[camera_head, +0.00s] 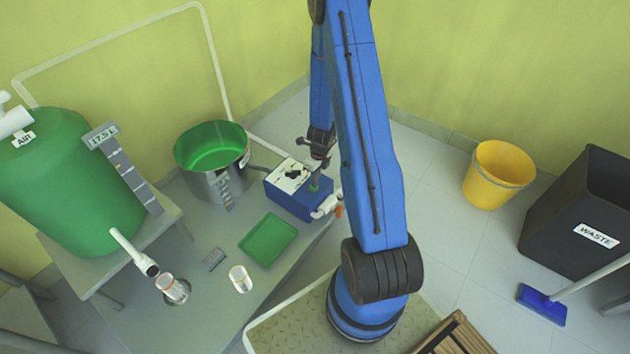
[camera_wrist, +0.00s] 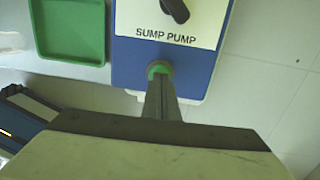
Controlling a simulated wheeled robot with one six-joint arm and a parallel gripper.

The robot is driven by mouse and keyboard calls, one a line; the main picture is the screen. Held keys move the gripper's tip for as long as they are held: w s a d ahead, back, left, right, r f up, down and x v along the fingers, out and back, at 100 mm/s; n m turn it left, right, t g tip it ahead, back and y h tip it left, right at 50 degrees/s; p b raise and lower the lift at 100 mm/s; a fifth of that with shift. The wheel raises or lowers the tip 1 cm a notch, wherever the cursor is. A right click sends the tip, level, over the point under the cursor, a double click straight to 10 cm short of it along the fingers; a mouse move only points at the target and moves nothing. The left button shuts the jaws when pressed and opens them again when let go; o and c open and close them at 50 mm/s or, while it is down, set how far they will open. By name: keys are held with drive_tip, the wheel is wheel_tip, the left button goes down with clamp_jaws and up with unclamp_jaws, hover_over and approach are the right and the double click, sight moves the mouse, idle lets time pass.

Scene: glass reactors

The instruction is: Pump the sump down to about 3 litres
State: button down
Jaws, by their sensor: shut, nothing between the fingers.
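The sump looks to be the steel pot (camera_head: 229,177) of green liquid in the head view, with a level scale on its front too small to read. The blue pump box (camera_head: 295,203) stands just right of it. In the wrist view its white plate reads SUMP PUMP (camera_wrist: 165,36) and carries a black knob (camera_wrist: 176,10). A green button (camera_wrist: 158,68) sits below the plate. My gripper (camera_wrist: 158,84) is shut and empty, its fingertips at the button and partly hiding it. I cannot tell whether it is pressed. In the head view my gripper (camera_head: 315,184) is over the box.
A green tank (camera_head: 55,185) with a 17.5 L tag (camera_head: 101,134) stands left. A green tray (camera_head: 267,240), clear jar (camera_head: 240,279) and glass vessel (camera_head: 172,288) lie nearby. A yellow bucket (camera_head: 497,175), a black waste bin (camera_head: 575,215) and a blue broom (camera_head: 542,304) stand right.

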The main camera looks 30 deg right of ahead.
drive_tip(key=shift+s+f, duration=0.1)
drive_tip(key=shift+f, duration=0.95)
drive_tip(key=shift+a, duration=0.1)
idle(0.6)
